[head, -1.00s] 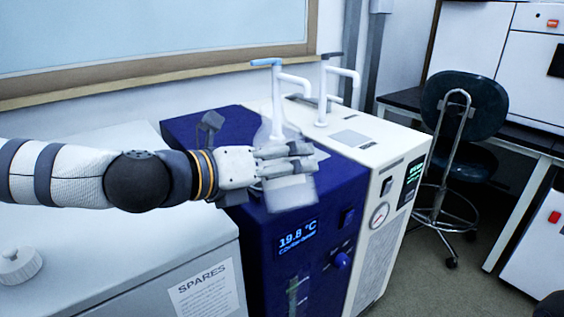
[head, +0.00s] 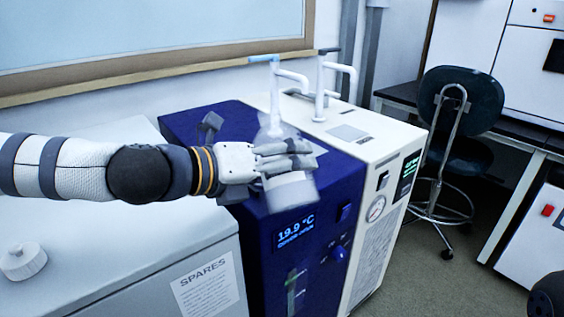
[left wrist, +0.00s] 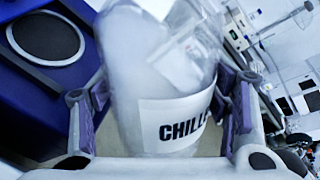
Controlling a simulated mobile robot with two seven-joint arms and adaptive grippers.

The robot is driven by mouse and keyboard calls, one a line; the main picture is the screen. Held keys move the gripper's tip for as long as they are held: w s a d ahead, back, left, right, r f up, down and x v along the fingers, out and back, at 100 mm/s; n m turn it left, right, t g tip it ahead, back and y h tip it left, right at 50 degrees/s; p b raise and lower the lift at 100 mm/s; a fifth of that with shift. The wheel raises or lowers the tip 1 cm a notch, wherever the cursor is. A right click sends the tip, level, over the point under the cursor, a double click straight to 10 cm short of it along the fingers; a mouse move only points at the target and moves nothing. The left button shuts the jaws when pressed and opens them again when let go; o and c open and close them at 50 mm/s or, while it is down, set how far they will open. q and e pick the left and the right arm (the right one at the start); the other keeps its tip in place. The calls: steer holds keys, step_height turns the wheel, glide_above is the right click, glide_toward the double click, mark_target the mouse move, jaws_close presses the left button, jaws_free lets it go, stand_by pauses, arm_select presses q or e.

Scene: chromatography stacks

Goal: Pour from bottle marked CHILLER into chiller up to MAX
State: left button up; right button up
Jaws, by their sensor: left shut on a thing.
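My left gripper (head: 285,158) is shut on a translucent bottle (head: 290,190). In the left wrist view the bottle (left wrist: 150,75) stands between the fingers, and its white label reads "CHILL", with the rest cut off. In the head view the bottle looks roughly upright and partly hidden by the fingers. It is over or just before the front top edge of the dark blue chiller (head: 320,240). The chiller's display reads 19.9 °C, and a greenish sight gauge (head: 295,292) sits low on its front. Its level and any MAX mark are too small to read. My right gripper is not in view.
A cream unit with a pressure gauge (head: 375,208) stands against the chiller's right side. A white pump-top (head: 275,95) rises behind the bottle, another (head: 325,90) behind it to the right. A grey cabinet labelled SPARES (head: 206,285) is at left. A stool (head: 455,130) is at right.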

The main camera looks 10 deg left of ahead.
arm_select(q)
steer(key=shift+r, duration=0.3)
steer(key=shift+f, duration=0.1)
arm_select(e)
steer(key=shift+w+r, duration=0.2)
arm_select(q)
steer(key=shift+s+d+f+n+g+p, duration=0.1)
steer(key=shift+s+d+n+g+p, duration=0.1)
steer(key=shift+n+g+p, duration=0.25)
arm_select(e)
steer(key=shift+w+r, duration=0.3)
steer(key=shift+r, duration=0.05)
arm_select(q)
steer(key=shift+f, duration=0.1)
